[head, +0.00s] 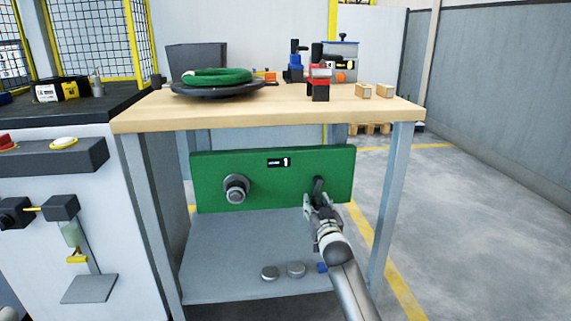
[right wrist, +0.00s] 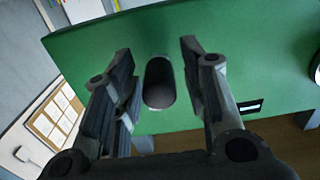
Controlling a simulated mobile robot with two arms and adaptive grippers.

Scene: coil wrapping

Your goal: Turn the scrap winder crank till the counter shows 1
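The green winder panel (head: 215,180) hangs under the front of the wooden table. Its small black counter (head: 279,162) appears to read 1; it also shows in the right wrist view (right wrist: 248,107), too small to read there. The dark crank handle (head: 318,185) sticks out at the panel's right side. My right gripper (head: 316,203) is at the handle. In the right wrist view the handle (right wrist: 160,84) lies between the two spread fingers, with a gap on each side. My left gripper is in neither view.
A grey round hub (head: 236,188) sticks out at the panel's left. The table top (head: 215,112) carries a green coil (head: 216,76) on a dark disc, tools and small wooden blocks. A lower shelf (head: 225,275) holds grey discs. The floor to the right is clear.

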